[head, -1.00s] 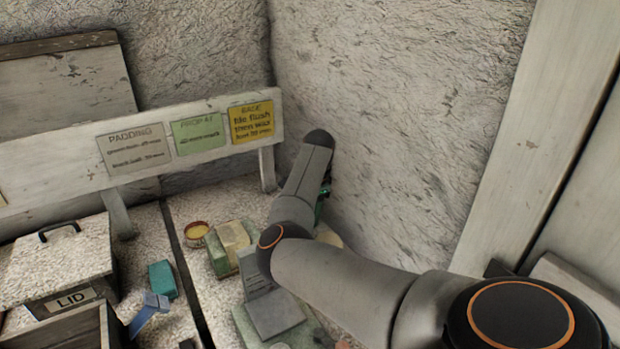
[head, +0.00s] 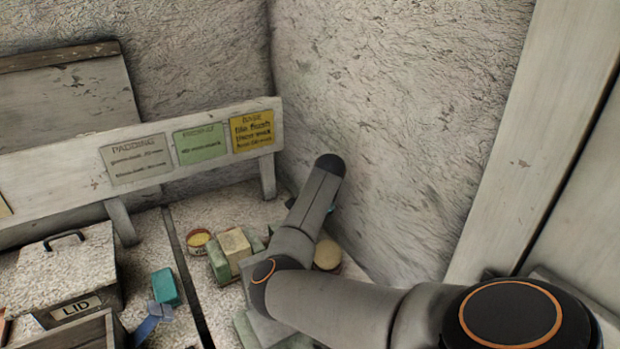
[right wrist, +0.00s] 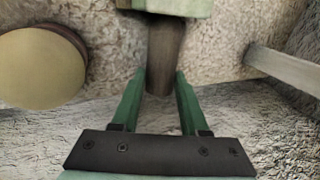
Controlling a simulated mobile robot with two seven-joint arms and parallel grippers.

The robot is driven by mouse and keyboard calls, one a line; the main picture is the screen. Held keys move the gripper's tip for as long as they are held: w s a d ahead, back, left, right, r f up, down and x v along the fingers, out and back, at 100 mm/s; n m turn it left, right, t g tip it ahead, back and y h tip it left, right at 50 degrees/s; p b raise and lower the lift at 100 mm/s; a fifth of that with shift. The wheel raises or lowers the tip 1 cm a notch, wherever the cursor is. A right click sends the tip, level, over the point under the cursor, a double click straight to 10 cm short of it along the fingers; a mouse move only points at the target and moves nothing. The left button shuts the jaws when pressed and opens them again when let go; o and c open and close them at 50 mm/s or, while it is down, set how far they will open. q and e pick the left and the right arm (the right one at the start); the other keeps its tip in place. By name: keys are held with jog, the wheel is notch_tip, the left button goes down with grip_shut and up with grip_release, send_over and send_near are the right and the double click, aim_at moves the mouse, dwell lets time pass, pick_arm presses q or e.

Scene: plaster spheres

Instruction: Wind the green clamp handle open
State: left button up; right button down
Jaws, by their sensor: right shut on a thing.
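In the right wrist view, my right gripper (right wrist: 162,82) has its green fingers shut on the clamp handle, a dark brown bar (right wrist: 165,50). The bar runs up to a pale green block (right wrist: 185,6) at the top edge. In the head view my right arm covers the clamp and handle, and the gripper is almost wholly hidden behind the arm. My left gripper is not in view.
A round tan-topped tub (head: 327,254) stands right of my arm and shows at left in the wrist view (right wrist: 40,68). The lidded box (head: 65,275) is farther left. The rough wall is close behind.

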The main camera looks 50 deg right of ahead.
jog(key=shift+s+a+f+t+h+p, duration=0.15)
jog(key=shift+t+h+p, duration=0.1)
jog(key=shift+t, duration=0.25)
jog(key=shift+s+d+t+h+p, duration=0.15)
jog(key=shift+t+p, duration=0.1)
jog(key=shift+t, duration=0.25)
jog(key=shift+a+f+t+h, duration=0.15)
jog(key=shift+t+h, duration=0.15)
jog(key=shift+t, duration=0.8)
jog(key=shift+c, duration=2.1)
grip_release()
